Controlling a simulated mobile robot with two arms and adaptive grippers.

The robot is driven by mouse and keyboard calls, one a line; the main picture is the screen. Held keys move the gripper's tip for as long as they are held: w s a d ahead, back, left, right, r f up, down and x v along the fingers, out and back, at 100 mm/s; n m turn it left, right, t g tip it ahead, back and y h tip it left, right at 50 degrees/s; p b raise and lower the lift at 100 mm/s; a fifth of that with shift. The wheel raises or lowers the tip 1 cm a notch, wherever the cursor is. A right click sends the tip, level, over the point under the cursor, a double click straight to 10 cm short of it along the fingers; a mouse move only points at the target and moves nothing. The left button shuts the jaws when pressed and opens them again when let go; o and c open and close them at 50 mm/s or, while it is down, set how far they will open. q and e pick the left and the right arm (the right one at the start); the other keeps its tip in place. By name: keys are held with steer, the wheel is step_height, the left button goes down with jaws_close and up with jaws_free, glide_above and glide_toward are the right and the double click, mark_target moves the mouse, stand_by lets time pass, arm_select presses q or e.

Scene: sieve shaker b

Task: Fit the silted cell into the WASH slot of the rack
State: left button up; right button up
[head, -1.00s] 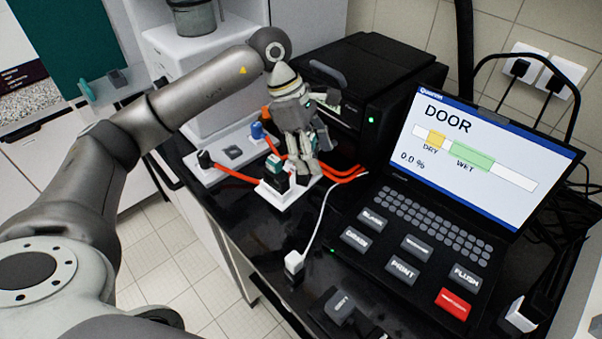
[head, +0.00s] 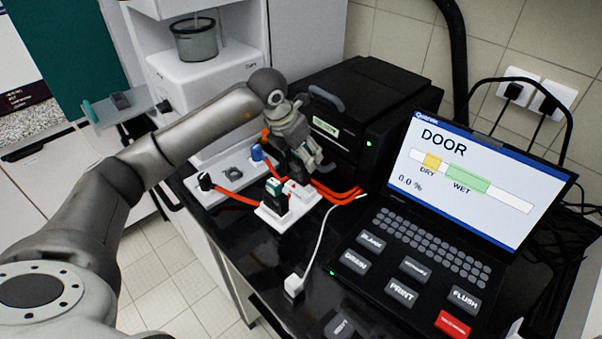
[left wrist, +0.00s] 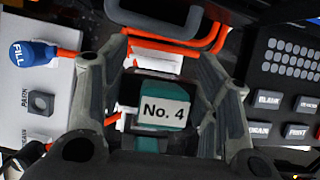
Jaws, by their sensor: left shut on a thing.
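My left gripper (head: 312,168) is above the far side of a small white rack (head: 270,217) on the black bench. In the left wrist view a teal-topped cell marked No. 4 (left wrist: 165,108) shows between its fingers. The gripper is shut on it, and in the head view the fingers mostly hide it. Another teal-topped dark cell (head: 275,195) stands upright in the rack, left of and nearer than the fingers. No WASH label is readable, and silt cannot be made out. My right gripper is not in view.
Orange hoses (head: 338,197) run behind the rack. A black machine (head: 350,105) stands behind; an open laptop (head: 480,180) reading DOOR is right. A white cable crosses the bench.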

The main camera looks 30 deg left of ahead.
mark_target(302, 170)
arm_select(q)
steer(key=shift+f, duration=0.95)
step_height(302, 170, down, 3)
steer(key=shift+s+d+f+p, duration=0.1)
steer(key=shift+s+p, duration=0.05)
steer(key=shift+p, duration=0.55)
steer(key=shift+c, duration=0.7)
steer(key=shift+f, duration=0.3)
steer(key=o, duration=1.5)
steer(key=b+v, duration=0.2)
steer(key=v, duration=1)
steer(key=shift+r+b, duration=0.1)
steer(key=shift+b, duration=0.3)
